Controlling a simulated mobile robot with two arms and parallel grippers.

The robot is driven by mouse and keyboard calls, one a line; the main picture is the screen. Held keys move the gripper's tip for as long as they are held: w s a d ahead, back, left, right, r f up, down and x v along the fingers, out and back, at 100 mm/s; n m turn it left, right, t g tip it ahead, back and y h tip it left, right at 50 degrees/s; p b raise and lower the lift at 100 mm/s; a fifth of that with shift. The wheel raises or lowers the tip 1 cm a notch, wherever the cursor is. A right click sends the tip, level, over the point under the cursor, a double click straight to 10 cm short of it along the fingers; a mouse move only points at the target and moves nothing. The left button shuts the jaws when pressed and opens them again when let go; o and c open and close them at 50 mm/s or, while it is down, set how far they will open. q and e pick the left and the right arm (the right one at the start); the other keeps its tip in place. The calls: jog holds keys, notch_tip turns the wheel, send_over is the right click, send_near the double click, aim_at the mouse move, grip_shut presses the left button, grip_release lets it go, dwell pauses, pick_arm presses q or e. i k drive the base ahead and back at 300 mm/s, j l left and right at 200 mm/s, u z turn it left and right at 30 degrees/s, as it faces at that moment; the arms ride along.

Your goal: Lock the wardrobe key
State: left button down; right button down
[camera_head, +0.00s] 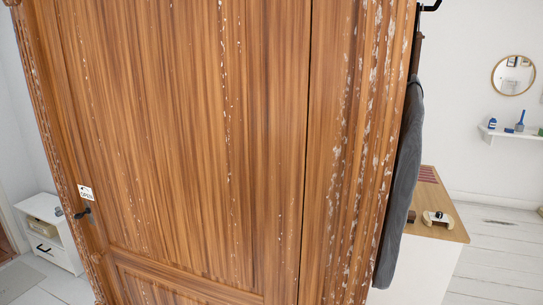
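The wooden wardrobe (190,140) fills most of the head view, brown with worn white flecks. Its door looks shut. A small dark key (82,213) sits at the left side of the door, just below a small white sign (85,192) that appears to read "OPEN". The key is too small to tell its turn. Neither of my grippers is in view.
A dark grey garment (402,180) hangs at the wardrobe's right side. A wood-topped white desk (445,225) stands at the right with small items on it. A white cabinet (50,240) stands at the left. White floor shows at both sides.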

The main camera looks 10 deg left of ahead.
aim_at(79, 216)
jog(key=u, duration=1.65)
